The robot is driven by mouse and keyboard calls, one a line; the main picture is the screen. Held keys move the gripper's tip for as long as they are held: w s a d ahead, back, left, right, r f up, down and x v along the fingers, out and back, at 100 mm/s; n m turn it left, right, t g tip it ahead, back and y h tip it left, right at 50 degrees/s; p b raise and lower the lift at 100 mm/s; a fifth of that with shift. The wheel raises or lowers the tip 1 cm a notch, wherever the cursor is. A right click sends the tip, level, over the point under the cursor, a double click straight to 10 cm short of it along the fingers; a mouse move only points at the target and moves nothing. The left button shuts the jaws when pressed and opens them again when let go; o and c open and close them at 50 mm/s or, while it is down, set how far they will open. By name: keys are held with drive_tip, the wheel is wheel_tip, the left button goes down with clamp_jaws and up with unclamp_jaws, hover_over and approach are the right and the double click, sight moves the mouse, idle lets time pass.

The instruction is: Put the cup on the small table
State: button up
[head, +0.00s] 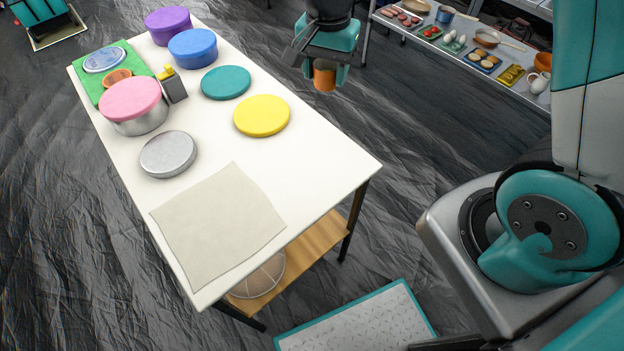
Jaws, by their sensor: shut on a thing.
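My gripper (325,65) is at the top of the head view, pointing down. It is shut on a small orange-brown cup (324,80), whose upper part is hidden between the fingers. The cup hangs over the dark floor, beyond the right edge of the white table (315,165) in the picture, and does not touch it. The white table carries several lids and pots at its far and left parts. I cannot tell whether it is the small table named in the task.
On the table lie a beige cloth (218,225), a yellow lid (262,115), a teal lid (226,82), a grey lid (168,154) and a pink-lidded pot (134,103). The right part of the tabletop is bare. A shelf (470,62) with food stands at the upper right.

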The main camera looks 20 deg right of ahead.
sight(313, 163)
drive_tip(key=s+a+m+b, duration=0.35)
drive_tip(key=m+b, duration=0.25)
drive_tip(key=b, duration=0.3)
drive_tip(key=f+b, duration=0.1)
drive_tip(key=f, duration=1.2)
drive_tip(key=f+b, duration=0.1)
drive_tip(key=f, duration=0.5)
drive_tip(key=shift+w+a+f+b, duration=0.15)
drive_tip(key=shift+w+b, duration=0.15)
drive_tip(key=shift+f, duration=0.15)
drive_tip(key=o, duration=0.7)
